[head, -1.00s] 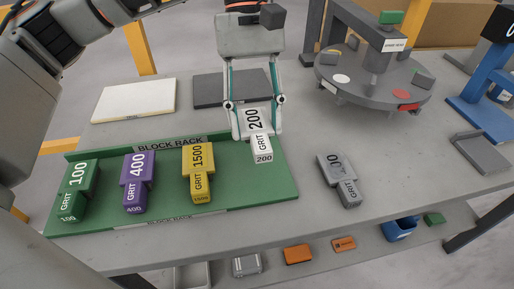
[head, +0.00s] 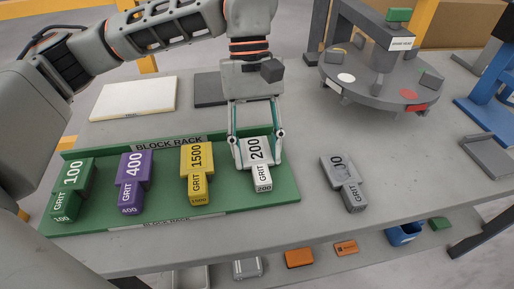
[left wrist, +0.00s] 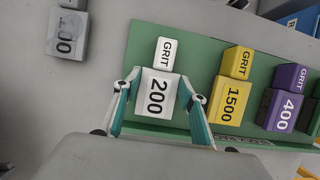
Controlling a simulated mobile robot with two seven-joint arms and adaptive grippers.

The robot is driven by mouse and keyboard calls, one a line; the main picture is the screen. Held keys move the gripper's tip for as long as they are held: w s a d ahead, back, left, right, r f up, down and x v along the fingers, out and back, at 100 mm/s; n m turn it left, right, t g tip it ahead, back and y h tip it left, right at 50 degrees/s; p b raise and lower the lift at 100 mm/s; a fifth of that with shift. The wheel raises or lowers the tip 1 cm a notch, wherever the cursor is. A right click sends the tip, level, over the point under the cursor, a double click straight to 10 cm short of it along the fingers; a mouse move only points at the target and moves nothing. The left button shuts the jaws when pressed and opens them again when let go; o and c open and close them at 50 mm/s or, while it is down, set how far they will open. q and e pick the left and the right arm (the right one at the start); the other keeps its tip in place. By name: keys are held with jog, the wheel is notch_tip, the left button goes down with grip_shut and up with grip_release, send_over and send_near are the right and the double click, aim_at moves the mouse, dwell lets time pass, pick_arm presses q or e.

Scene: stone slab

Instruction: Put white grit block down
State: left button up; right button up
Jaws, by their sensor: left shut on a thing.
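The white 200 grit block (head: 262,180) is at the right end of the green block rack (head: 225,211). It looks to be on or just above the rack surface; I cannot tell which. My left gripper (head: 259,165) is shut on its wide part from above. In the left wrist view the white block (left wrist: 159,92) sits between the two fingers of my left gripper (left wrist: 158,100), over the green rack (left wrist: 200,65). My right gripper is not in view.
Green (head: 74,187), purple (head: 133,180) and yellow (head: 197,172) grit blocks stand on the rack to the left. A grey block (head: 343,180) lies on the slab to the right. A round turntable (head: 375,80) is behind. A white slab (head: 134,98) lies at the back left.

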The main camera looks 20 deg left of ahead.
pick_arm(q)
jog(key=o, duration=1.3)
jog(key=shift+o, duration=0.2)
jog(key=p+v, duration=0.1)
jog(key=v, duration=1.1)
jog(key=shift+p, duration=0.4)
